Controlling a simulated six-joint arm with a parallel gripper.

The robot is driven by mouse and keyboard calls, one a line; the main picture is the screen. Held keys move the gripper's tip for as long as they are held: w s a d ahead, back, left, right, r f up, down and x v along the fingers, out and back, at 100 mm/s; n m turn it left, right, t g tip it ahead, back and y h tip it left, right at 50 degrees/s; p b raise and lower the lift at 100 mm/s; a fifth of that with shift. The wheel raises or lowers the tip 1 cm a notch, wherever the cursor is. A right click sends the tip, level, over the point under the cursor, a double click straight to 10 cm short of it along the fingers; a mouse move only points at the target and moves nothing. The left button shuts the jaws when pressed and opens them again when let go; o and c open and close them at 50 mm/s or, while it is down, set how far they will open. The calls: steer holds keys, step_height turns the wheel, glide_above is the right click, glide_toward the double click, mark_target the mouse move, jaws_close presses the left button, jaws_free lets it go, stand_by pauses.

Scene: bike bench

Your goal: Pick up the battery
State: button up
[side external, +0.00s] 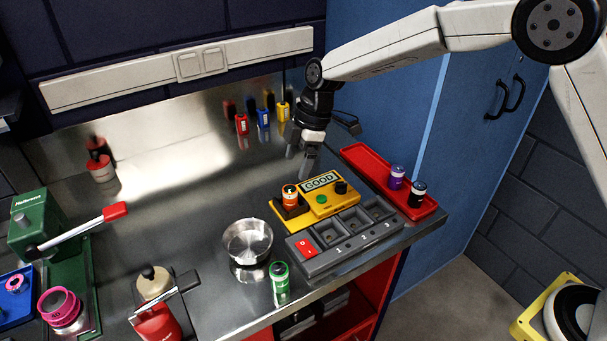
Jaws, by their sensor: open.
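My gripper (300,164) points down, open and empty, above the bench behind the yellow tester. A green battery (279,277) stands on the bench in front of the metal bowl. A purple battery (397,177) and a black battery (417,193) stand in the red tray (365,163) at the right.
A grey charger (340,250) with numbered bays and a red switch lies before the tester. A metal bowl (247,243) stands left of it. Red, blue and yellow tools (263,118) stand at the back. The bench's back middle is clear.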

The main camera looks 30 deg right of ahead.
mark_target(290, 188)
steer(key=shift+x, duration=1.3)
steer(key=shift+f, duration=0.1)
steer(key=shift+x, duration=2.5)
steer(key=shift+d, duration=0.15)
jaws_close()
